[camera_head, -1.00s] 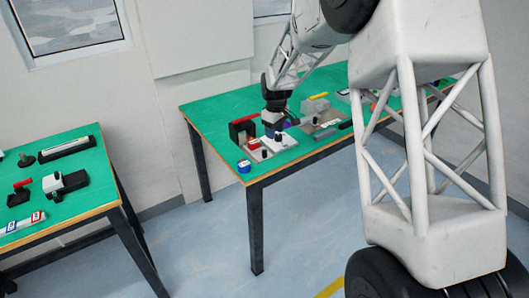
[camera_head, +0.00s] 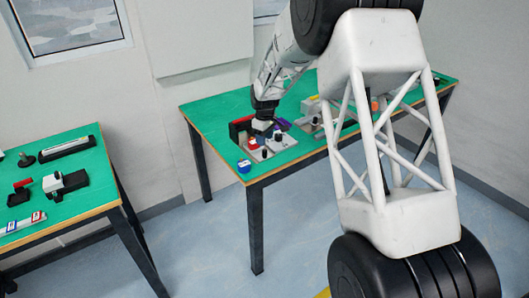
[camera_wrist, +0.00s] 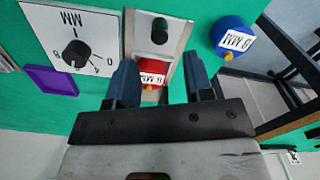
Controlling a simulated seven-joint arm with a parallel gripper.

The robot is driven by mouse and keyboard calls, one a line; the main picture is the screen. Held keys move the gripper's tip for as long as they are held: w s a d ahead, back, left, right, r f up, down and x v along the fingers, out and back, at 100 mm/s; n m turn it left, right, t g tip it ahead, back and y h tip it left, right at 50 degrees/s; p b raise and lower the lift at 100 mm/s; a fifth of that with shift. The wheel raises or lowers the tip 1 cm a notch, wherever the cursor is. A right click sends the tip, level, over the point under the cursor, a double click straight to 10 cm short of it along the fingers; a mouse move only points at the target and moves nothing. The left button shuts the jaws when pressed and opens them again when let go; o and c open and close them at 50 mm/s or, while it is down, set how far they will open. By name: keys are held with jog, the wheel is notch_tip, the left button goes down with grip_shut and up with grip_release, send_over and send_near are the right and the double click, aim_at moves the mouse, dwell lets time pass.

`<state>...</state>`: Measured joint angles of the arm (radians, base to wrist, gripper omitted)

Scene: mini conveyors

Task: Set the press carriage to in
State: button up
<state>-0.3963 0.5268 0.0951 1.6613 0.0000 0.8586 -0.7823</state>
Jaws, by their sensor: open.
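My gripper (camera_wrist: 161,72) is open, with one blue finger on each side of a red piece (camera_wrist: 150,75) with a "MM" label and a small yellow tip. Whether the fingers touch it I cannot tell. The red piece lies at the end of a grey plate (camera_wrist: 144,46) with a black knob (camera_wrist: 159,32). In the head view my gripper (camera_head: 263,121) is low over the plates on the far table, close to the red piece (camera_head: 253,143). I cannot tell for sure which part is the press carriage.
A blue "8 MM" cylinder (camera_wrist: 230,37) stands near the table edge, right of the plate. A white dial plate (camera_wrist: 100,47) and a purple tray (camera_wrist: 50,80) are at left. A black block with a red bar (camera_head: 241,124) stands behind. Another table (camera_head: 75,205) is at left.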

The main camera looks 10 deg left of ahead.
aim_at(264, 150)
jog(key=shift+f, duration=3.6)
grip_shut()
